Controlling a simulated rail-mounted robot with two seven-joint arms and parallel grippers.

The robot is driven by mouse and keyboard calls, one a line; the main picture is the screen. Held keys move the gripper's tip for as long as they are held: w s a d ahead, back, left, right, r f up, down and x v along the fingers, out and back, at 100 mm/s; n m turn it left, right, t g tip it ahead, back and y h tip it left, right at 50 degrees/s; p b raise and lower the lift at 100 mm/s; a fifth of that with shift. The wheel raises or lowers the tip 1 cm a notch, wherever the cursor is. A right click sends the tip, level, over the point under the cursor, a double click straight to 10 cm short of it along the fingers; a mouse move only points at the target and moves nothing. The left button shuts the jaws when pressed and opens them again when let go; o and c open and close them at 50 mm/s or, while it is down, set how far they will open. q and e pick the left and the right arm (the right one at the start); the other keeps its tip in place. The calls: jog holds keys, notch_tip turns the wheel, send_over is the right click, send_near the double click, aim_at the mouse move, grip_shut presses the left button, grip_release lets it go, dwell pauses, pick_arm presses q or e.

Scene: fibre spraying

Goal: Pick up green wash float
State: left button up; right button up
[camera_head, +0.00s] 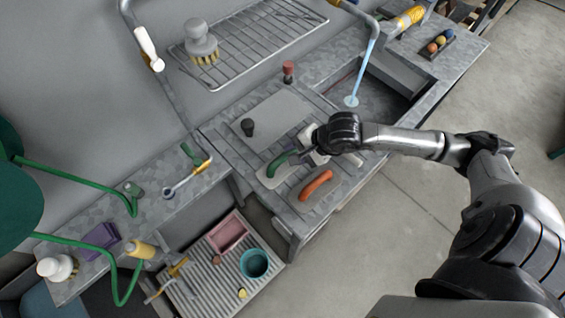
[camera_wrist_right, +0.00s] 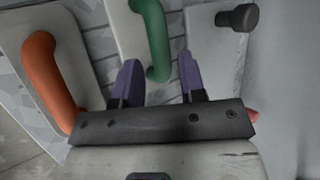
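The green wash float (camera_head: 282,163) is a pale flat board with a green handle. It lies on the grey work surface, left of an orange-handled float (camera_head: 316,184). My right gripper (camera_head: 311,134) is above the surface, up and to the right of the green float in the head view. In the right wrist view the green handle (camera_wrist_right: 154,38) shows just beyond and between the two purple fingertips (camera_wrist_right: 160,72). The fingers are apart and nothing is clearly held; exact contact cannot be told. My left gripper is not in view.
The orange handle (camera_wrist_right: 52,80) stands close at the left in the wrist view. A dark knob (camera_head: 248,127) sits on a grey plate behind the floats. A draining tray with a pink tub (camera_head: 227,233) and teal bucket (camera_head: 255,264) is lower left.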

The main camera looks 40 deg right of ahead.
aim_at(285, 156)
jog(key=shift+x, duration=2.85)
jog(key=shift+d, duration=0.15)
grip_shut()
